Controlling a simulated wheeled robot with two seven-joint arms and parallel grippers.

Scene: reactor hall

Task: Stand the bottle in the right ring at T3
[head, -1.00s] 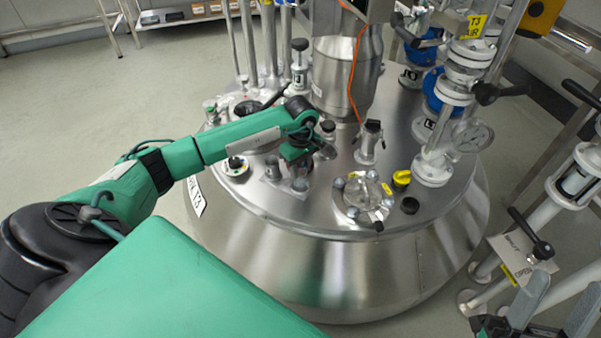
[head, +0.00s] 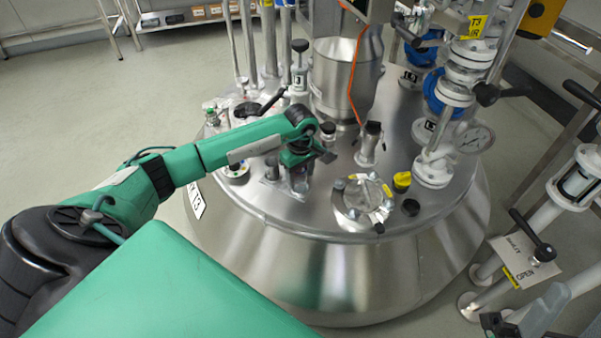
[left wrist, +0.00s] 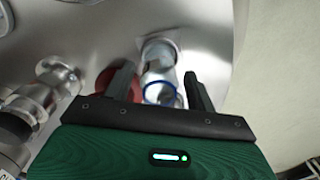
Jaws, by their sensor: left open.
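My left gripper (left wrist: 158,92) is open over the near left part of the vessel lid; it also shows in the head view (head: 305,158). Between and beyond its fingers in the left wrist view is a clear, bottle-like cylinder with a blue ring (left wrist: 158,93). A small clear upright body with a dark reddish part (head: 298,180) shows below the gripper in the head view. A red round thing (left wrist: 107,82) lies by the left finger, partly hidden. The gripper and arm hide which ring holds what.
The steel vessel lid (head: 255,200) carries several fittings. A round sight glass (head: 362,200), a yellow cap (head: 402,180) and a steel stub (head: 369,145) stand right of the gripper. Open floor lies left.

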